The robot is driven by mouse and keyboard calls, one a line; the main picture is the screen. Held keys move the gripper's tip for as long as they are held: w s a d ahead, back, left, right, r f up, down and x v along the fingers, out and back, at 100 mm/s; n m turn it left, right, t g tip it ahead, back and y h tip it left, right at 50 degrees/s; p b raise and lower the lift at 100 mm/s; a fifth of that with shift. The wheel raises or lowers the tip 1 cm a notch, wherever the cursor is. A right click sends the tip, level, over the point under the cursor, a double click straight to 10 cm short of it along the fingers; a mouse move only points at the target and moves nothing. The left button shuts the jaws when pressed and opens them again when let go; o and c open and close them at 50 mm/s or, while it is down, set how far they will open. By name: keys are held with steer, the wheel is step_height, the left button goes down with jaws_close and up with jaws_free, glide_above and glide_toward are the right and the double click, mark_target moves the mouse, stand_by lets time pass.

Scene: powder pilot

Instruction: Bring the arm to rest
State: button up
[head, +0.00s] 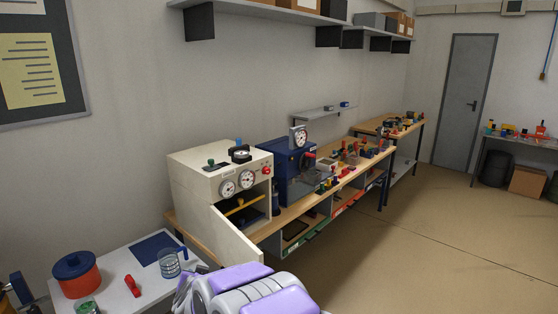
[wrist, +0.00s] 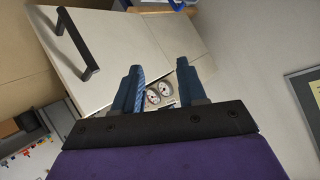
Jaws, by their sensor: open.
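My arm (head: 255,292) shows as purple and grey links at the bottom middle of the head view, low in front of the benches. In the wrist view my gripper (wrist: 160,85) has two blue fingers standing apart with a clear gap between them. Nothing is held in the gap; two round gauges on a pale surface show beyond it. In the head view the fingers cannot be made out.
A cream cabinet (head: 190,178) with gauges stands on the wooden bench, its door (head: 228,236) hanging open near my arm. A white table (head: 112,270) at lower left holds a red pot (head: 76,279) and a mesh cup (head: 169,264). Floor at right (head: 440,250) is clear.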

steer(key=s+d+r+n+g+y, duration=0.1)
steer(key=s+d+r+n+g, duration=0.35)
steer(key=s+d, duration=1.2)
steer(key=s+d+m+g+h, duration=0.1)
steer(key=s+d+g, duration=0.1)
steer(key=s+d, duration=0.4)
steer(key=s+d+m+g+h, duration=0.1)
steer(key=s+d+g+h, duration=0.1)
steer(key=s+d, duration=0.5)
steer(key=s+d+m+g+h, duration=0.1)
steer(key=s+d+g, duration=0.3)
steer(key=s, duration=1.2)
steer(key=shift+s+d+r+h, duration=0.15)
steer(key=shift+d+r+h, duration=0.3)
steer(key=shift+d, duration=1.1)
steer(key=shift+d, duration=0.15)
steer(key=shift+d, duration=0.25)
steer(key=shift+a, duration=0.3)
steer(key=shift+d, duration=0.15)
